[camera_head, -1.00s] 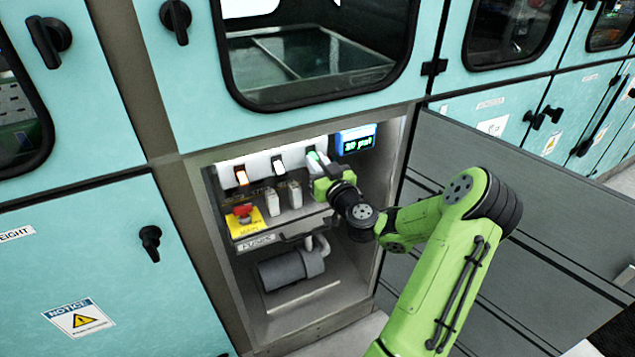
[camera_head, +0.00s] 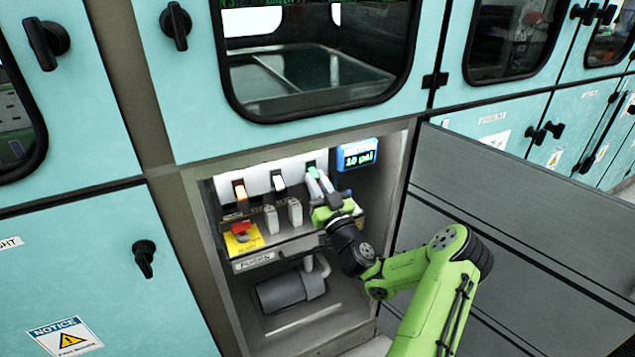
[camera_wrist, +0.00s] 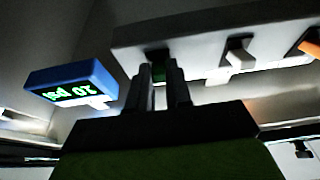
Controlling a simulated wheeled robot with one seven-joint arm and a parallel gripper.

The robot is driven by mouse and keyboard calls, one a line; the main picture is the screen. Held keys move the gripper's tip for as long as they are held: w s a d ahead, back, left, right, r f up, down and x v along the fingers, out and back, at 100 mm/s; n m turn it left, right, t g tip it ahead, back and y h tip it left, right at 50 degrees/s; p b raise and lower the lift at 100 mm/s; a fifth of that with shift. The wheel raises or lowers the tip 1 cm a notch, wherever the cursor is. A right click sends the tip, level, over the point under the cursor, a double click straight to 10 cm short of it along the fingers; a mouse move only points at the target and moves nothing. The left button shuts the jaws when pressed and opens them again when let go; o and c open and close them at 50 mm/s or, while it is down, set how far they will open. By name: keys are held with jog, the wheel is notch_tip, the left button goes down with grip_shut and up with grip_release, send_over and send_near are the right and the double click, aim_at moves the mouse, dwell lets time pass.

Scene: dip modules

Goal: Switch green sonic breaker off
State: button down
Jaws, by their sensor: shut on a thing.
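The green breaker (camera_head: 311,171) is the rightmost of three switches on the white strip inside the open cabinet bay. My gripper (camera_head: 318,178) reaches up to it from below right, with its fingertips at the switch. In the wrist view, the two dark fingers (camera_wrist: 161,82) stand on either side of the green switch (camera_wrist: 158,71) and are shut on it. The fingers hide part of the switch, so its exact tilt is unclear.
An orange-lit switch (camera_head: 240,190) and a white switch (camera_head: 278,182) sit left on the strip. A red button (camera_head: 241,229) and grey plugs (camera_head: 295,212) lie below. The open grey door (camera_head: 500,215) stands right of my arm.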

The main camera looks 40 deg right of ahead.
jog(key=c, duration=1)
grip_release()
jog(key=shift+c, duration=0.2)
jog(key=p+v, duration=0.3)
jog(key=v, duration=1.2)
jog(key=shift+s+a, duration=0.2)
jog(key=shift+s, duration=0.2)
jog(key=shift+f, duration=0.1)
